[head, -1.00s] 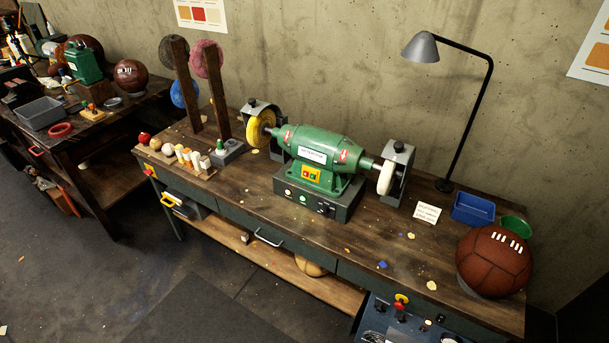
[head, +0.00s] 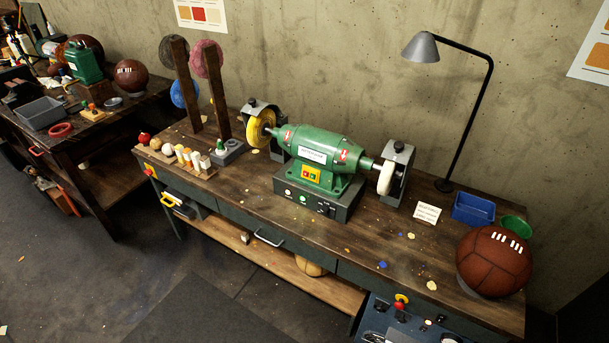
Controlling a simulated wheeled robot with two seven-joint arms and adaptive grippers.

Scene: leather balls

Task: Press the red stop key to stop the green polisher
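The green polisher (head: 318,148) stands on a dark base box (head: 335,203) in the middle of the wooden bench. A yellow buffing wheel (head: 260,128) is on its left end and a pale wheel (head: 386,177) on its right end, each under a guard. A small yellow switch plate (head: 311,174) with small keys is on its front; the keys are too small to tell apart surely. A green light (head: 303,198) shows on the base box. I cannot tell from these frames whether the wheels turn. Neither of my grippers is in view.
A brown leather ball (head: 494,262), a blue tray (head: 473,208), a small card (head: 427,213) and a black lamp (head: 466,120) stand to the right. Bottles and a rack (head: 178,158) are to the left. The bench (head: 370,255) in front of the polisher has only small scraps.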

